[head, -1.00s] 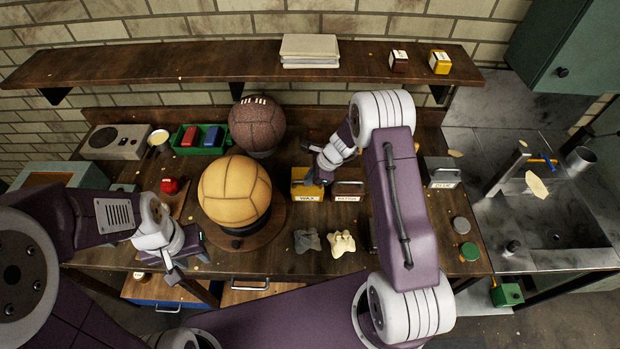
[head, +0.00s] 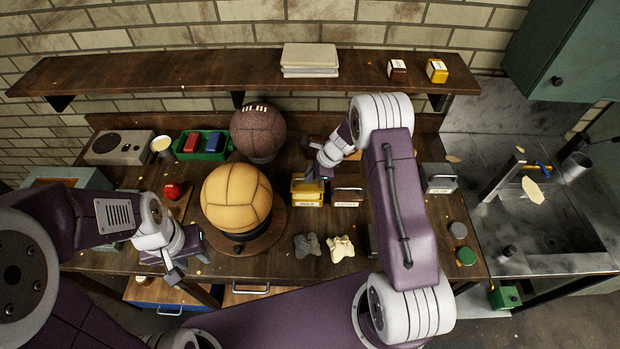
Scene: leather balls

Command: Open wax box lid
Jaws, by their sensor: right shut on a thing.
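The yellow wax box (head: 308,201) stands on the workbench, right of the tan leather ball (head: 236,197). Its yellow lid (head: 305,184) shows above the box front, raised at this moment. My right gripper (head: 312,174) is at the top of the box, shut on the lid; its fingertips are partly hidden by the wrist. My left gripper (head: 177,271) hangs over the bench's front edge at the left, away from the box. Its fingers are small and partly hidden, so I cannot tell how far apart they are.
A dark box (head: 347,196) stands just right of the wax box. Two lumpy cloths, grey (head: 307,246) and cream (head: 341,249), lie in front. A brown ball (head: 258,130) stands behind the tan one. A metal box (head: 439,179) is at the right.

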